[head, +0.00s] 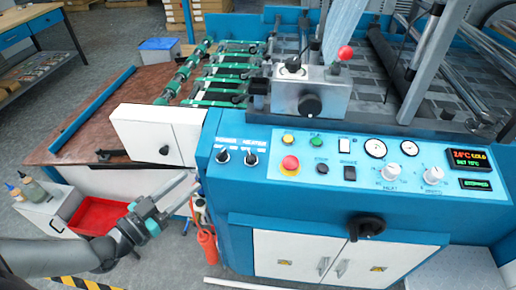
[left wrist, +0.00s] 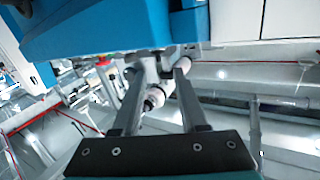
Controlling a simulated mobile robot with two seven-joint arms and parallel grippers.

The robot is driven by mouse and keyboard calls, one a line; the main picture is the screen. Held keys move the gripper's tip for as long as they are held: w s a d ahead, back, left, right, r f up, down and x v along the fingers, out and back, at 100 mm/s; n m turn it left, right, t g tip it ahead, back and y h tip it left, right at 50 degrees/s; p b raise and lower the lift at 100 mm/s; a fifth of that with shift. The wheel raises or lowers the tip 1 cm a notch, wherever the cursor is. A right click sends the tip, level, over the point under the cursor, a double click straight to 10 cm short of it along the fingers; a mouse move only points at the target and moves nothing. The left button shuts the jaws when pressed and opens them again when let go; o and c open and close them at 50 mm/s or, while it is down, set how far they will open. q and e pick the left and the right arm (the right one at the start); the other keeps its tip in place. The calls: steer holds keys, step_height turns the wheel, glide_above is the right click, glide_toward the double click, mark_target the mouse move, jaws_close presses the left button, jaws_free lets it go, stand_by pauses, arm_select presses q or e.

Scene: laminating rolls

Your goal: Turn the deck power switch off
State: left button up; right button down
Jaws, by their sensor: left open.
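The blue control panel (head: 270,190) of the machine carries two black rotary switches side by side at its left end, a left one (head: 223,155) and a right one (head: 251,158). My right gripper is not in view.
A white box (head: 160,135) adjoins the panel's left end. A red tray (head: 97,215) and an orange cylinder (head: 207,247) are below.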

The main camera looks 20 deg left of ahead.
arm_select(q)
steer(key=r, duration=0.1)
steer(key=b, duration=0.1)
glide_toward(230, 152)
step_height(230, 152, up, 2)
steer(key=b+x, duration=0.2)
steer(key=x, duration=0.8)
steer(key=shift+r, duration=0.2)
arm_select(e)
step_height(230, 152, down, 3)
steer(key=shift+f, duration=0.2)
arm_select(q)
steer(key=shift+c, duration=0.4)
jaws_close()
